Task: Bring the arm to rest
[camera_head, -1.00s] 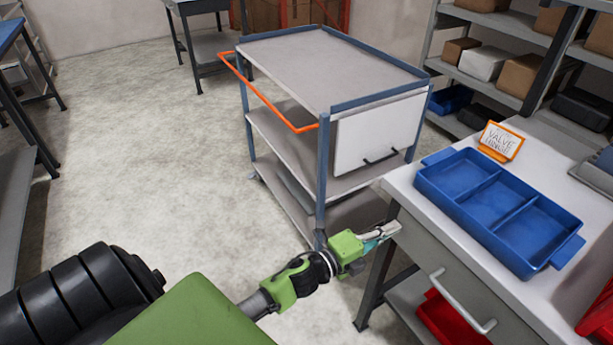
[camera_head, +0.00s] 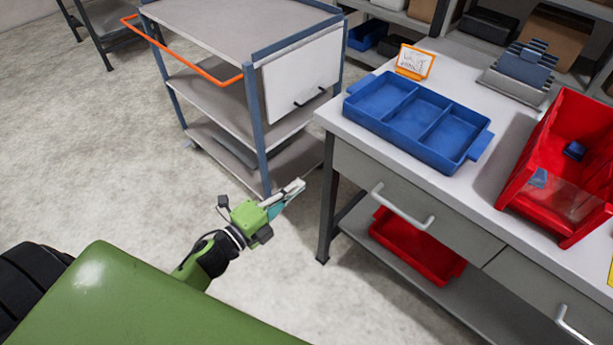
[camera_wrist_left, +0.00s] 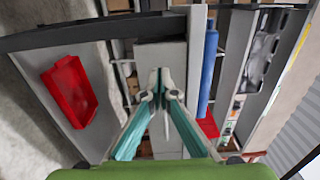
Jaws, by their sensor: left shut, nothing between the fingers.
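My left arm comes in from the lower left in the head view. Its green left gripper (camera_head: 290,194) is shut and empty, held over the floor in front of the trolley and left of the workbench. In the left wrist view the two teal-sided fingers (camera_wrist_left: 160,92) meet at their tips with nothing between them. My right gripper is not in view.
The grey workbench (camera_head: 330,118) holds a blue three-part tray (camera_head: 385,98), a small sign (camera_head: 414,63) and a red bin (camera_head: 540,195). A red tray (camera_head: 415,250) sits on its lower shelf. A trolley (camera_head: 225,30) stands behind the gripper. Floor at left is clear.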

